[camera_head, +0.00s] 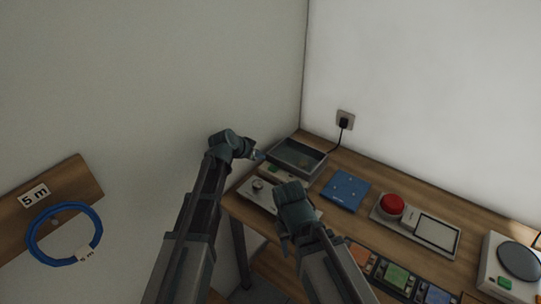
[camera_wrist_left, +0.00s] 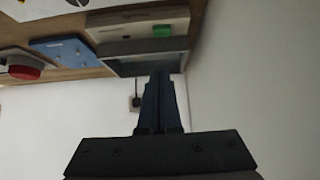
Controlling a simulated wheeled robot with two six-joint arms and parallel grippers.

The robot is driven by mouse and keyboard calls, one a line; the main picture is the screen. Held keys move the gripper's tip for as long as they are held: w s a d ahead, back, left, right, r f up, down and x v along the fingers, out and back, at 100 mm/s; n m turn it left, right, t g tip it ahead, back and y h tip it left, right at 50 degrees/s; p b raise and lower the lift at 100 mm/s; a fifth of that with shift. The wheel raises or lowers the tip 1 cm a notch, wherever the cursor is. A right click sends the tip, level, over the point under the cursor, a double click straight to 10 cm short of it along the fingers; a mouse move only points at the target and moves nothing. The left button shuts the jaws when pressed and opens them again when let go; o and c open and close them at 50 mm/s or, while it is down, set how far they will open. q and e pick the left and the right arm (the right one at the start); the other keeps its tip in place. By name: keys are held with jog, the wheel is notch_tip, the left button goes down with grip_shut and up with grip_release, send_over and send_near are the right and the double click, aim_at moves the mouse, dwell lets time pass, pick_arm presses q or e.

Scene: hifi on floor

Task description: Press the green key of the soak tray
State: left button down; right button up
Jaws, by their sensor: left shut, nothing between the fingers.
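The soak tray (camera_head: 318,163) is a grey, open-topped box at the back left of the bench, against the wall. Its light front panel carries a small green key (camera_head: 274,169), seen just in front of the tray. The left wrist view shows the green key (camera_wrist_left: 162,31) and the tray's grey wall (camera_wrist_left: 140,68) upside down. My left gripper (camera_head: 259,156) is shut and empty near the tray's left end, apart from the key in the picture. Its closed fingers (camera_wrist_left: 161,78) point toward the tray. My right gripper (camera_head: 285,240) is over the bench's front; its fingers are unclear.
A panel with a round knob (camera_head: 258,185) lies before the tray, partly behind my right arm. A blue board (camera_head: 345,190), a red button (camera_head: 392,204) and a white-framed plate (camera_head: 437,232) stand rightward. A cable runs to a wall socket (camera_head: 345,121). A blue hose ring (camera_head: 33,236) hangs left.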

pick_arm(q)
jog(key=shift+w+a+r, duration=0.1)
jog(key=shift+w+r, duration=0.1)
jog(key=shift+w, duration=0.15)
jog(key=shift+f, duration=0.1)
jog(key=b, duration=0.8)
send_over(275, 166)
jog(key=s+a, duration=0.2)
jog(key=s, duration=0.1)
jog(key=f, duration=0.7)
jog(key=shift+w+f, duration=0.15)
jog(key=shift+w, duration=0.05)
notch_tip(275, 166, down, 2)
jog(key=shift+d+f+b, duration=0.1)
jog(key=shift+f+b, duration=0.1)
jog(key=shift+b, duration=0.7)
jog(key=shift+f+b, duration=0.65)
jog(key=shift+b, duration=0.05)
